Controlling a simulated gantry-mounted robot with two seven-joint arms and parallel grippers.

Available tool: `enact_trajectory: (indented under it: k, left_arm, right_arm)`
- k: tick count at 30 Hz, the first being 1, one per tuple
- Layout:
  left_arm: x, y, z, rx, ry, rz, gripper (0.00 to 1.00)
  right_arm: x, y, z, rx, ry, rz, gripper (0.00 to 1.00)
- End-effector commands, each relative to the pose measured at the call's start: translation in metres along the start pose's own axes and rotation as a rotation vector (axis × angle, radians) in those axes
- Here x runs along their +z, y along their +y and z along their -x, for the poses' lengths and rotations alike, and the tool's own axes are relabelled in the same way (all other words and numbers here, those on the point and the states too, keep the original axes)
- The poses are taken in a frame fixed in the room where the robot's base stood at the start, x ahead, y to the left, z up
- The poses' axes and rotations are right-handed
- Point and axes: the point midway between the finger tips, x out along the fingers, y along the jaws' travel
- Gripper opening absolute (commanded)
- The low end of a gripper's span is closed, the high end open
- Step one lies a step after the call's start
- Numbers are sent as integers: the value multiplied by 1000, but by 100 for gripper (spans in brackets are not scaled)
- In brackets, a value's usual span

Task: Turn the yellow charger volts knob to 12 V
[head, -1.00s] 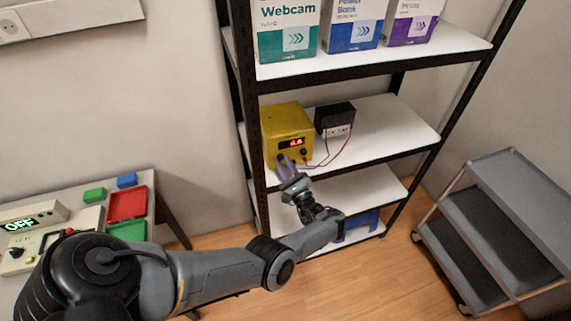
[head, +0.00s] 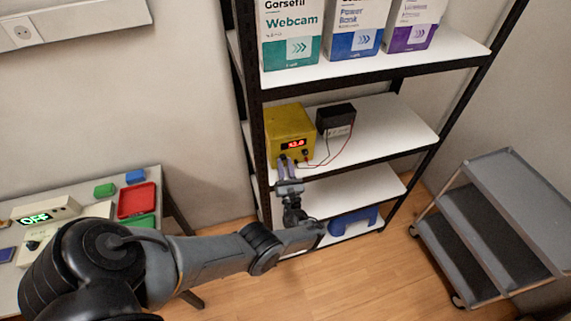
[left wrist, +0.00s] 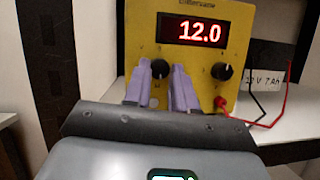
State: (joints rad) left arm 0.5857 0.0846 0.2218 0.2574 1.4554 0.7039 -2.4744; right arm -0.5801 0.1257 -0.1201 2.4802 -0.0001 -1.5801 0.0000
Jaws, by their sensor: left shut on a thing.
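The yellow charger (head: 289,122) stands on the middle shelf, its front facing me. Its red display (left wrist: 193,31) reads 12.0 in the left wrist view. Below the display are two black knobs. My left gripper (head: 287,161) is at the charger's front, its purple fingers shut on the left knob (left wrist: 160,68); they hide the knob's sides. The right knob (left wrist: 222,71) is clear of the fingers. I cannot read the labels by the knobs. My right gripper is not in view.
A black battery (head: 336,116) stands right of the charger, joined to it by red and black leads that hang near the gripper. Boxes (head: 292,35) stand on the shelf above. A grey cart (head: 495,220) is at the right; a bench with trays (head: 137,201) is at the left.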

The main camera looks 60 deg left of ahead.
Motion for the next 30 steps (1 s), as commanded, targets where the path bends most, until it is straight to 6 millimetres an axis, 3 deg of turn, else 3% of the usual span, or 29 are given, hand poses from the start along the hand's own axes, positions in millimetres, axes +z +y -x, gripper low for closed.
enact_trajectory:
  k: [18,19,23,30]
  left_arm:
    - [-1,1,0,-17,5,-39,0]
    - [-1,1,0,-17,6,-39,30]
    - [-1,0,0,-17,5,-39,50]
    - [0,0,0,-17,4,-39,51]
  right_arm:
    - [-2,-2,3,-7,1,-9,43]
    - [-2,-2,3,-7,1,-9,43]
    - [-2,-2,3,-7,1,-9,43]
    - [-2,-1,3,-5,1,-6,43]
